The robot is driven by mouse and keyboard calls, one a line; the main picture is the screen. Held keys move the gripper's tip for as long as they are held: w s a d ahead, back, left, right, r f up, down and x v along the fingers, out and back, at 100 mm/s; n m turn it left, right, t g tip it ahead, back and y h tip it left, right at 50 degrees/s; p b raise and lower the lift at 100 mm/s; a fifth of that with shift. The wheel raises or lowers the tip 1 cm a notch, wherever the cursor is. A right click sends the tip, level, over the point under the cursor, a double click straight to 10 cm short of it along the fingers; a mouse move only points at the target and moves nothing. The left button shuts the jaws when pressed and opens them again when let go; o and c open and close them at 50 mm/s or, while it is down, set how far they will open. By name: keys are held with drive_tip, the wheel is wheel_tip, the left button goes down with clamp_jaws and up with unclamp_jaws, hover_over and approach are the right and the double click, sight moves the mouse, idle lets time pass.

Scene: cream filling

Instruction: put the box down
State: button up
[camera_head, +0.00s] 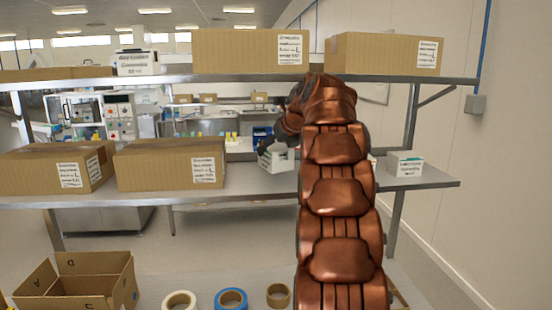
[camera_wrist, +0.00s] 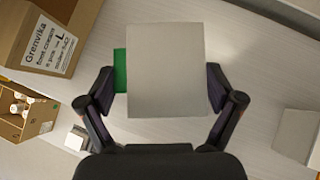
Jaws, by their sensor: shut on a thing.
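A small white box (camera_head: 275,159) is held by my gripper (camera_head: 286,136) over the middle shelf (camera_head: 245,183), to the right of two cardboard boxes. I cannot tell whether its underside touches the shelf. In the wrist view the box shows as a plain pale grey top face (camera_wrist: 166,70) between the two fingers of my gripper (camera_wrist: 160,90), which are shut on its sides. A green patch (camera_wrist: 120,70) shows at its left edge; I cannot tell whether it belongs to the box. My arm hides part of the shelf in the head view.
A cardboard box (camera_head: 170,163) stands left on the middle shelf. Another small white box (camera_head: 405,165) stands at its right end. Cardboard boxes (camera_head: 250,50) line the upper shelf (camera_head: 230,78). Below are an open carton (camera_head: 80,280) and tape rolls (camera_head: 231,299).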

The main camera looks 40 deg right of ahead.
sight(276, 159)
drive_tip(key=shift+f+p, duration=0.45)
drive_tip(key=shift+f, duration=1.25)
drive_tip(key=shift+f, duration=0.15)
drive_tip(key=o, duration=0.8)
drive_tip(key=shift+r, duration=0.25)
drive_tip(key=b+v, duration=0.2)
drive_tip(key=v, duration=0.5)
drive_tip(key=shift+s+r, duration=0.1)
drive_tip(key=shift+s, duration=0.2)
drive_tip(key=shift+a, duration=0.15)
